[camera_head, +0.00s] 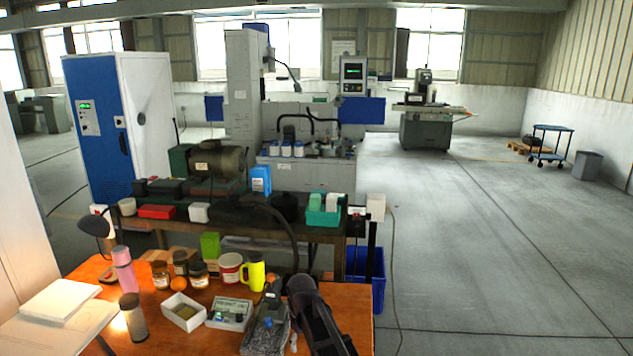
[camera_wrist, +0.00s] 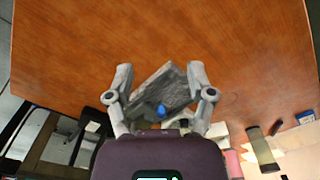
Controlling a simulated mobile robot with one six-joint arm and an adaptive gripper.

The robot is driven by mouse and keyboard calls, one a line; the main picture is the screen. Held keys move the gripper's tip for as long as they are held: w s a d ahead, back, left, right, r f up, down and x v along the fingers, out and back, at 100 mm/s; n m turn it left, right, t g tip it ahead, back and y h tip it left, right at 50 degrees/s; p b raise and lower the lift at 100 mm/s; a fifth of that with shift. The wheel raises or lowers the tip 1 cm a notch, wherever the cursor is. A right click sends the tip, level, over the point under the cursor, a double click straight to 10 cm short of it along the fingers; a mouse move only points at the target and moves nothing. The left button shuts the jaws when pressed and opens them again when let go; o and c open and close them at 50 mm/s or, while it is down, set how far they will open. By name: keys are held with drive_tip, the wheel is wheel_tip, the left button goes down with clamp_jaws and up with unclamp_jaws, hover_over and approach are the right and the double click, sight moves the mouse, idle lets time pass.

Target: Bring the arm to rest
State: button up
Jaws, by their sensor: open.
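My gripper (camera_wrist: 159,74) is open, with its two grey fingers spread apart in the wrist view. A grey, rough-looking block (camera_wrist: 168,88) shows between and beyond the fingers, with a small blue spot by it. I cannot tell whether the fingers touch the block. In the head view my dark arm (camera_head: 318,318) reaches low over the front right of the orange-brown desk (camera_head: 348,296).
A cluttered workbench (camera_head: 320,234) stands behind.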

drive_tip(key=s+d+m, duration=0.3)
drive_tip(key=s+d, duration=0.3)
drive_tip(key=d, duration=0.4)
drive_tip(key=s+d+f+m+b, duration=0.1)
drive_tip(key=s+d+m, duration=0.3)
drive_tip(key=s+d, duration=0.3)
drive_tip(key=d, duration=0.3)
drive_tip(key=shift+s+d+f+m, duration=0.2)
drive_tip(key=shift+s+d+m, duration=0.1)
drive_tip(key=shift+d, duration=0.1)
